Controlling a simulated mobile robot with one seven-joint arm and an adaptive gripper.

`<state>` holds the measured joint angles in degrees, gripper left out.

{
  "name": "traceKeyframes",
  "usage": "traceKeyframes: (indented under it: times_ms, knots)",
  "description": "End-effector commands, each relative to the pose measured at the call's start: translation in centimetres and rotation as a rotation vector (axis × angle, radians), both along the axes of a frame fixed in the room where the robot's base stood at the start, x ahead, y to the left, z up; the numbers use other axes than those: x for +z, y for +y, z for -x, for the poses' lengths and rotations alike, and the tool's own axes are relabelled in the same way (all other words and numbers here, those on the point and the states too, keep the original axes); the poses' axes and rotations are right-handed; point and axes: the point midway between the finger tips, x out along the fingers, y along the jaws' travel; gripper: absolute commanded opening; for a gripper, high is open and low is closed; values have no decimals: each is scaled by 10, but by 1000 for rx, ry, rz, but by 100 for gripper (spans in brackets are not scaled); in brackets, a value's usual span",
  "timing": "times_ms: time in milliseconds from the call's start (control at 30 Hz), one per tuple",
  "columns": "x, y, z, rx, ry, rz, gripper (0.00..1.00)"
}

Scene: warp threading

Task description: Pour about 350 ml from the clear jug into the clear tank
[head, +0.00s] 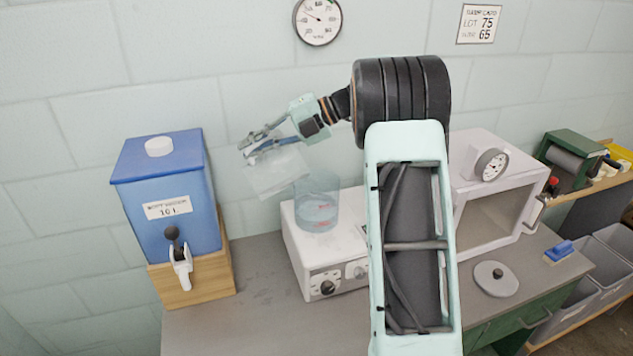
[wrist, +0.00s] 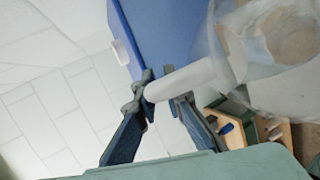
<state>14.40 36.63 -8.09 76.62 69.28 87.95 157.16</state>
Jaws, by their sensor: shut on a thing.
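My gripper (head: 251,150) is shut on the clear jug (head: 278,174), up and left of the clear tank (head: 316,192). In the wrist view the fingers (wrist: 165,92) close around the jug's pale handle (wrist: 184,80), and the see-through jug body (wrist: 285,45) fills the upper right. The jug is tilted in the head view, with its lower right part close to the tank's rim. I cannot tell how much liquid the jug holds or whether any stream falls. The tank stands upright on a white box with dials and holds some clear liquid near red marks.
A blue dispenser (head: 170,215) with a white tap stands on a wooden block at left. The white box (head: 345,268) bears the tank. A white oven-like case (head: 505,200), a round lid (head: 496,279) and a blue brush (head: 559,252) are at right. Grey counter at front left is clear.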

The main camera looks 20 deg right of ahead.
Motion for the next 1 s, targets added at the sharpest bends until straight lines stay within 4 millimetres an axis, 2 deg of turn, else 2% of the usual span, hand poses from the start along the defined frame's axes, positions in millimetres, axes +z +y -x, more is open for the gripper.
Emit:
traceKeyframes:
  times_ms: [133,233,300,633,1000]
  knots:
    - [-20,24,6,11,-32,166,0]
    - [-49,34,7,10,-58,296,0]
    - [-39,34,8,4,-63,353,0]
    - [-50,38,8,5,-77,434,0]
    - [-51,37,8,1,-77,441,0]
